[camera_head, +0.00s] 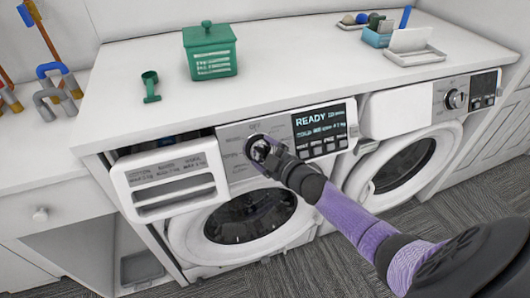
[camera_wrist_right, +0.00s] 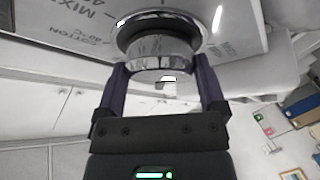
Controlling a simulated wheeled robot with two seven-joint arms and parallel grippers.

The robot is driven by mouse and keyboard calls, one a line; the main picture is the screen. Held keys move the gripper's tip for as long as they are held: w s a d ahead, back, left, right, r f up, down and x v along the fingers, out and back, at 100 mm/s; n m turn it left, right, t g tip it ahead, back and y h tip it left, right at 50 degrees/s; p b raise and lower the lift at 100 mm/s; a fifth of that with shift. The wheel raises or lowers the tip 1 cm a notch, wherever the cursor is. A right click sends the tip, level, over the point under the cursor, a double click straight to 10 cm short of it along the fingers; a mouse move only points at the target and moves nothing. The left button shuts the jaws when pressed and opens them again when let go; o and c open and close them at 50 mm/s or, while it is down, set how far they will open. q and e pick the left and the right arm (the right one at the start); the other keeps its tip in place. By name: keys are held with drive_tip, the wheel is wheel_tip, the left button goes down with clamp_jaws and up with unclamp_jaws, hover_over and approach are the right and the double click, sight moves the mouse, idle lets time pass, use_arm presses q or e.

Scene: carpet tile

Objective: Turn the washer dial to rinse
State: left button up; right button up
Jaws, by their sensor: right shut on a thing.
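The washer dial (camera_wrist_right: 165,42) is a round chrome knob on the left washer's control panel (camera_head: 230,140). My right gripper (camera_head: 268,155) reaches it from the right in the head view, and its arm and fingers cover most of the dial there. In the right wrist view the gripper's two fingers (camera_wrist_right: 163,90) are shut on the dial, one on each side. Panel lettering, including "COTTON" and "MIX", shows beside the dial. The pointer and the rinse mark cannot be made out. The display (camera_head: 320,129) reads "READY". My left gripper is not in view.
The left washer's detergent drawer (camera_head: 170,180) stands pulled out left of the dial. A second washer (camera_head: 410,160) stands to the right. A green box (camera_head: 210,52), a green scoop (camera_head: 150,86) and a white tray (camera_head: 415,57) are on the countertop (camera_head: 300,70).

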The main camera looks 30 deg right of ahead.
drive_tip(key=o, duration=0.9)
drive_tip(key=shift+o, duration=0.2)
drive_tip(key=shift+s, duration=0.1)
drive_tip(key=s+d+r+p, duration=0.1)
drive_tip(key=s+p, duration=0.2)
drive_tip(key=s, duration=0.6)
drive_tip(key=shift+s+r, duration=0.15)
drive_tip(key=shift+s, duration=0.15)
drive_tip(key=shift+d, duration=0.1)
